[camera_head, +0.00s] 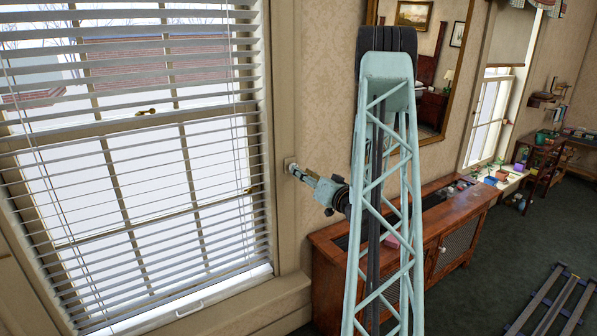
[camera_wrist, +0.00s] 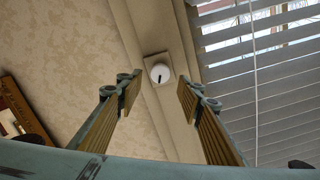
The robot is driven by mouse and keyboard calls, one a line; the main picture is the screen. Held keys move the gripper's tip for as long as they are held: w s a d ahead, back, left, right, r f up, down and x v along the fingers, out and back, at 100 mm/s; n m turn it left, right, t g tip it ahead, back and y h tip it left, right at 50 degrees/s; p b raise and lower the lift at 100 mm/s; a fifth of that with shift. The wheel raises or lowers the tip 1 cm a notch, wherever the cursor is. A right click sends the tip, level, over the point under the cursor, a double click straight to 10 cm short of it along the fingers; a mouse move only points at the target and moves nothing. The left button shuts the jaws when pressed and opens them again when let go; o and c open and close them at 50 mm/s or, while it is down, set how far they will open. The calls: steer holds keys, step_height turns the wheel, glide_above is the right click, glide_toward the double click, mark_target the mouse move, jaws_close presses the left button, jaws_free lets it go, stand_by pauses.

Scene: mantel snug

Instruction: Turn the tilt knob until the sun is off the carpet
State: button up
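The tilt knob (camera_head: 289,164) sits on the window's right trim; in the wrist view the knob (camera_wrist: 160,73) is a white disc with a short dark mark pointing down, on a square pale plate. My gripper (camera_head: 302,174) is close to it. In the wrist view my gripper's (camera_wrist: 156,90) two fingers are apart, with nothing between them, and the knob shows in line with the gap, beyond the tips. I cannot tell if they touch it. The blind (camera_head: 140,150) is lowered with its slats open. The dark green carpet (camera_head: 465,265) shows no clear sun patch in view.
A wooden cabinet (camera_head: 455,222) with several small items stands along the wall behind my arm. A mirror (camera_head: 440,65) hangs above it. A rack-like rail (camera_head: 548,300) lies on the carpet at lower right. The sill (camera_head: 245,305) juts out below the blind.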

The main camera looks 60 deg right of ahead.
steer(key=v, duration=0.6)
steer(key=shift+s, duration=0.25)
steer(key=shift+a, duration=0.1)
steer(key=shift+o, duration=0.2)
stand_by(1.0)
